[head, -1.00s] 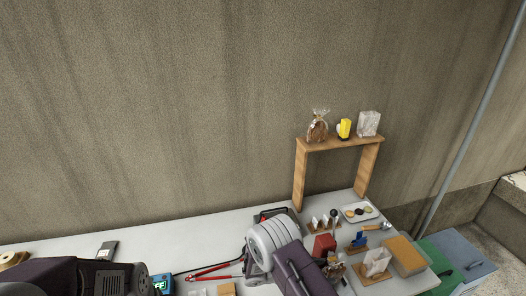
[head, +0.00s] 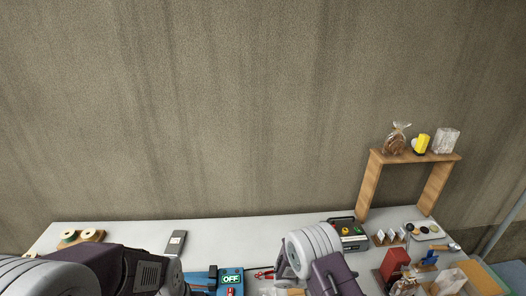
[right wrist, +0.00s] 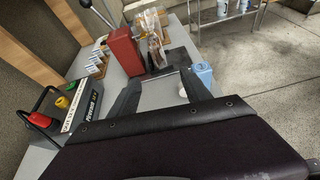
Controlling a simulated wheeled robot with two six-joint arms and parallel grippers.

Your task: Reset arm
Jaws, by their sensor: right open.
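My right arm (head: 318,262) reaches over the front of the white table in the head view; its fingertips do not show there. In the right wrist view my right gripper (right wrist: 162,92) is open, with grey fingers apart and nothing held between them. A red box (right wrist: 124,50) stands beyond the fingers. My left arm (head: 105,270) comes in at the lower left of the head view, low over the table. Its gripper is out of sight.
The white table (head: 260,228) carries a blue device reading OFF (head: 231,279), a grey handheld box (head: 175,243), spools on a wooden holder (head: 81,236) and a device with coloured knobs (head: 349,234). A wooden shelf (head: 372,187) stands at right, near several small items.

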